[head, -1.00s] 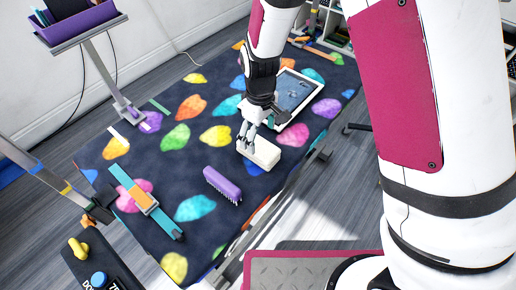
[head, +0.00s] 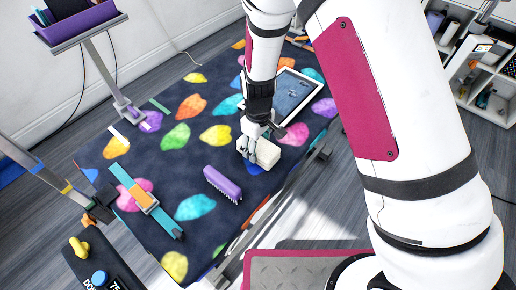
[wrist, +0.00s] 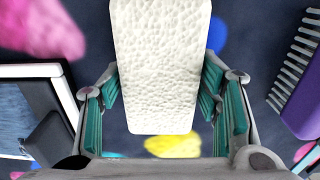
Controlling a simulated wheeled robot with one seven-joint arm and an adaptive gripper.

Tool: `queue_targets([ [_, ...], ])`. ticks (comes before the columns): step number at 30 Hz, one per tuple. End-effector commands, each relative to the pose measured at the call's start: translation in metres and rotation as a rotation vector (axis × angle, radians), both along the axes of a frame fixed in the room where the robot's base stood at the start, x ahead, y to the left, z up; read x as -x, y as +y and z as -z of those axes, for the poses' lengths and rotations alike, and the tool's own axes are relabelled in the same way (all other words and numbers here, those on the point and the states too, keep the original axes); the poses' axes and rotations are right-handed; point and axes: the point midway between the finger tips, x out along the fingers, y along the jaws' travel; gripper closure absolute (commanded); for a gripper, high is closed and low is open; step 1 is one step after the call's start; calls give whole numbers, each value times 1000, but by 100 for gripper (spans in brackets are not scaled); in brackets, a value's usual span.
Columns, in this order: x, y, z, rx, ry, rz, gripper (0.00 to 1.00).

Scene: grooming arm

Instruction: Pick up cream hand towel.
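The cream hand towel (head: 267,152) is a pale, textured block over the dark mat, beside a blue patch. My gripper (head: 255,148) is at its left end in the head view. In the wrist view, the towel (wrist: 162,70) lies between the teal finger pads of my gripper (wrist: 162,95), one pad against each long side. The gripper looks shut on it. The towel appears tilted and slightly off the mat, but the height is hard to judge. Its far end is cut off by the top of the wrist view.
A purple brush (head: 222,184) lies close by on the patterned mat (head: 160,190). A white-framed tablet (head: 290,95) lies behind the gripper. A teal strap with an orange piece (head: 143,199) is at the left. A purple bin (head: 78,22) stands on a post at upper left.

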Motion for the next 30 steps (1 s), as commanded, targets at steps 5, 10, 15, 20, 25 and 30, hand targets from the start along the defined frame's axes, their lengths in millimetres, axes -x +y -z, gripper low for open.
queue_targets([
  [5,0,0,0,0,0,0,76],
  [10,0,0,0,0,0,0,76],
  [15,0,0,-10,-1,-1,-1,76],
  [20,-1,0,-38,-2,-4,0,76],
  [25,-1,0,-71,-3,-3,0,76],
  [30,0,0,-93,-1,-2,0,76],
])
